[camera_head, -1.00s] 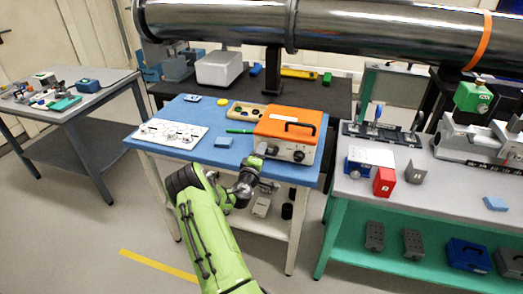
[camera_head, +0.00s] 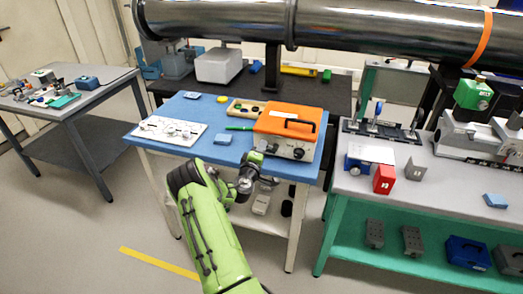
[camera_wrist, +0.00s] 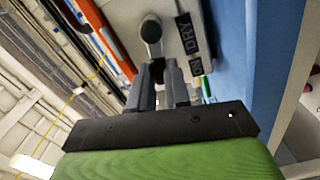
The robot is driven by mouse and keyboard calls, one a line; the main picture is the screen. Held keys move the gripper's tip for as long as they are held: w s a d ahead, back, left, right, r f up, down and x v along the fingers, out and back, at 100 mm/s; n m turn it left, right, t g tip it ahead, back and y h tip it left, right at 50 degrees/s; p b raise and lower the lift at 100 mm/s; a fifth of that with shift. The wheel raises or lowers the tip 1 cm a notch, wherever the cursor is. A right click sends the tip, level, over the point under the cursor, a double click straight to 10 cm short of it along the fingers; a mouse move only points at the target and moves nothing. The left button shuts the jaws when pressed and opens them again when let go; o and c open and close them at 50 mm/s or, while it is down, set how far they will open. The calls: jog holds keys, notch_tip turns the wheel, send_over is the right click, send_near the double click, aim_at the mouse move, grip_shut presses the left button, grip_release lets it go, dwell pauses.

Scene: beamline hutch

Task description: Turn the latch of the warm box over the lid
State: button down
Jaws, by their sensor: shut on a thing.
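The warm box (camera_head: 280,142) has a pale grey body and an orange lid (camera_head: 290,118) with a black handle; the lid lies closed. It stands at the right end of the blue-topped table. In the wrist view, a dark rounded latch (camera_wrist: 151,31) sits on the box's grey front beside a black "DRY" label (camera_wrist: 186,34). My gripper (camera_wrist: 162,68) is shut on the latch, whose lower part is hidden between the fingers. In the head view my gripper (camera_head: 262,152) is at the box's left front, and the latch is hard to make out there.
The blue table (camera_head: 190,109) also bears a white board (camera_head: 168,131), a green pen (camera_head: 239,128), a blue block (camera_head: 222,139) and a wooden tray (camera_head: 240,107). A grey bench (camera_head: 440,185) with a red block (camera_head: 384,179) stands at right. A large steel pipe (camera_head: 220,22) crosses behind.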

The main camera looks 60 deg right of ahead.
jog(key=m+b, duration=0.1)
jog(key=b, duration=0.1)
jog(key=r+m+b, duration=0.1)
jog(key=m+b, duration=0.3)
jog(key=shift+s+d+r, duration=0.1)
jog(key=shift+s+r, duration=0.1)
jog(key=shift+s, duration=0.2)
jog(key=m+b, duration=0.2)
jog(key=s+r+m+b, duration=0.1)
jog(key=b, duration=0.2)
jog(key=shift+m, duration=0.4)
jog(key=m+b, duration=0.1)
jog(key=s+m+b, duration=0.1)
jog(key=m+b, duration=0.1)
jog(key=shift+s+d+r+m, duration=0.1)
jog(key=shift+d+r+m, duration=0.05)
jog(key=shift+r+m, duration=0.2)
jog(key=shift+s+d+r+m, duration=0.1)
jog(key=shift+s+m, duration=0.2)
jog(key=shift+m, duration=0.35)
jog(key=shift+s+r+m, duration=0.1)
jog(key=shift+s+m, duration=0.15)
jog(key=shift+m, duration=0.35)
jog(key=c, duration=1.1)
grip_release()
